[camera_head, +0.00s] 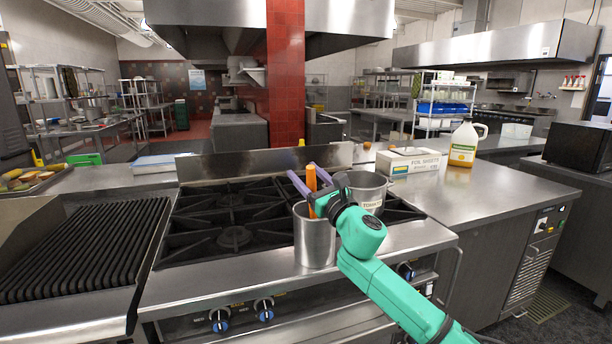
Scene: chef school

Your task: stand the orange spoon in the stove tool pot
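The orange spoon (311,178) stands upright with its lower part inside a steel cylindrical pot (314,245), which I take as the stove tool pot. The pot stands on the stove's front edge. My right gripper (305,178) is at the pot's top, with its purple fingers spread to either side of the spoon handle. A gap seems to show between the fingers and the handle, so it looks open. The spoon's lower end is hidden in the pot. My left gripper is not in view.
A labelled metal pot (372,190) stands just behind my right wrist. Black burner grates (225,225) lie left of the tool pot, then a ribbed grill (85,250). A white box (410,162) and a jug (464,146) stand on the right counter, whose front is clear.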

